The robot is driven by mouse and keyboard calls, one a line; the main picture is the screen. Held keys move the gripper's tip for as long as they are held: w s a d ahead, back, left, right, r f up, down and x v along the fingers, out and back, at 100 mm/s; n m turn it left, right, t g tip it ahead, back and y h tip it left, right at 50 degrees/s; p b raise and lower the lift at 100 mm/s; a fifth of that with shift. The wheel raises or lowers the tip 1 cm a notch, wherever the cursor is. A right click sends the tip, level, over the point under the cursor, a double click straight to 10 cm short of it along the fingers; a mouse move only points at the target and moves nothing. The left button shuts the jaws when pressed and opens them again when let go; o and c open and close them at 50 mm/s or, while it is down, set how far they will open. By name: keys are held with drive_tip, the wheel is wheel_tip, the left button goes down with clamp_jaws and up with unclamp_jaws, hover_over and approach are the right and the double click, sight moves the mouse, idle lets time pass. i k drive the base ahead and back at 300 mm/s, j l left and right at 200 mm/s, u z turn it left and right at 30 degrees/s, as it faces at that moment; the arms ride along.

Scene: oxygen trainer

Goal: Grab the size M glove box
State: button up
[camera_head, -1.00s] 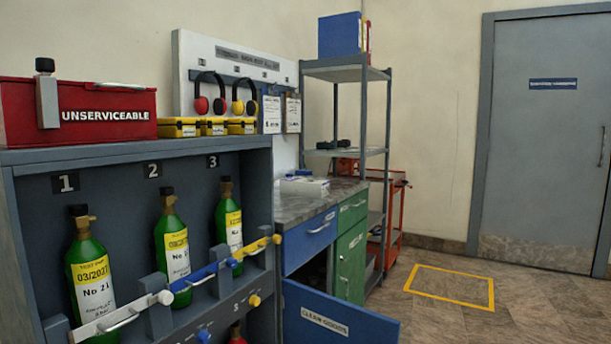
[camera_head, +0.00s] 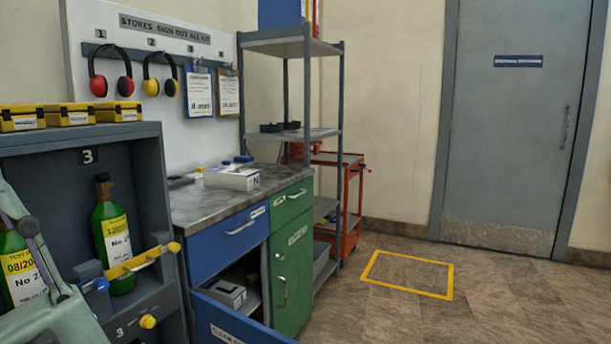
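A white box (camera_head: 232,178) with a dark letter on its end lies on the grey marbled worktop. The letter looks like N or M, too small to be sure. Small blue and yellow items show behind it. A second pale box (camera_head: 229,293) sits inside the open lower cupboard under the blue drawer. Its label cannot be read. Part of my own arm shows at the lower left edge, in front of a green bottle. My gripper is not in view.
The blue cupboard door (camera_head: 232,322) stands open, jutting out at the bottom. A bottle rack (camera_head: 150,141) stands left of the worktop. A grey shelf unit (camera_head: 290,47) and red trolley (camera_head: 346,215) stand beyond. The floor around the yellow square (camera_head: 410,256) is clear.

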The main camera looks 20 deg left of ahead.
sight(230, 178)
drive_tip(key=i+l+z, duration=0.15)
drive_tip(key=i, duration=0.5)
drive_tip(key=i+l+z, duration=0.15)
drive_tip(key=i, duration=0.45)
drive_tip(key=i+u, duration=0.45)
drive_tip(key=i+l+u, duration=0.3)
drive_tip(key=i+u, duration=0.2)
drive_tip(key=i+l+u, duration=0.45)
drive_tip(key=i, duration=0.05)
